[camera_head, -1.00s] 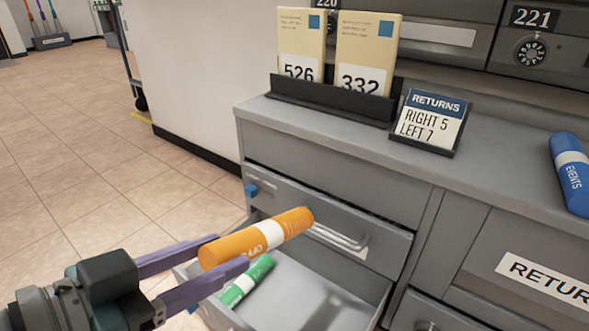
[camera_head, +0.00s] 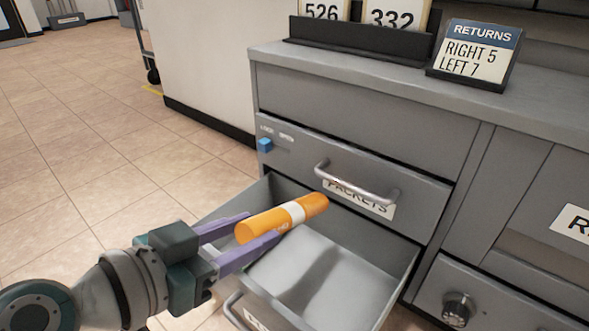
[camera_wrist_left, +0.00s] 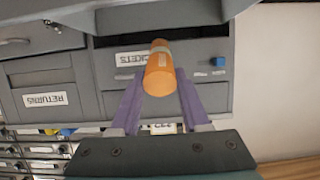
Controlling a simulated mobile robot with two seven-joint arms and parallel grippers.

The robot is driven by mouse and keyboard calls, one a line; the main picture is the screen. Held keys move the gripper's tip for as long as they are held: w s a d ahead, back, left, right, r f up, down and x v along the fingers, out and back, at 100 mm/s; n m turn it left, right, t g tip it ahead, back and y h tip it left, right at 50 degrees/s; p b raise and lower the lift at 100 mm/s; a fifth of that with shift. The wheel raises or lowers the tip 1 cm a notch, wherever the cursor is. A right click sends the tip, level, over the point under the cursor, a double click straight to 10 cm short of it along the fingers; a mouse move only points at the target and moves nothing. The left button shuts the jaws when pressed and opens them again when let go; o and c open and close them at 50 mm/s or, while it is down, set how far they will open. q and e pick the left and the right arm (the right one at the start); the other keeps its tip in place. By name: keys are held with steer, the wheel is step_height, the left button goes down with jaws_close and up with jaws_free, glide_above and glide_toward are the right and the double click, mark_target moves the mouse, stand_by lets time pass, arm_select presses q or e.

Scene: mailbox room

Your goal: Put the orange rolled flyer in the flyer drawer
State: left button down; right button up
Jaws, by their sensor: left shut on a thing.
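My left gripper (camera_head: 260,227) is shut on the orange rolled flyer (camera_head: 310,205), which has a white band. The flyer lies tilted across the purple fingers, its far end pointing up and right. It appears over the back left part of the open lower drawer (camera_head: 400,275); its exact height is unclear. The visible drawer floor is bare, and its front label is mostly cut off. In the left wrist view the flyer (camera_wrist_left: 159,75) sits between both fingers. My right gripper is not in view.
The closed drawer labelled PACKETS (camera_head: 430,205) is right above, with a protruding handle (camera_head: 355,185) and a blue latch (camera_head: 265,145). A RETURNS sign (camera_head: 478,52) and a black card holder (camera_head: 360,52) stand on the counter. Open floor lies left.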

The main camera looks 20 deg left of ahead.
arm_select(q)
steer(key=shift+w+d+f+b, duration=0.15)
steer(key=shift+w+f+b, duration=0.25)
steer(key=shift+f+b, duration=0.45)
steer(key=shift+w+d+f+b, duration=0.15)
steer(key=shift+w+f+b, duration=0.2)
steer(key=shift+f+b, duration=0.5)
steer(key=shift+w+d+f+b, duration=0.15)
steer(key=shift+w+f+b, duration=0.25)
steer(key=shift+f+b, duration=0.45)
steer(key=shift+f, duration=0.15)
steer(key=shift+c, duration=1.5)
jaws_free()
steer(key=shift+p, duration=0.3)
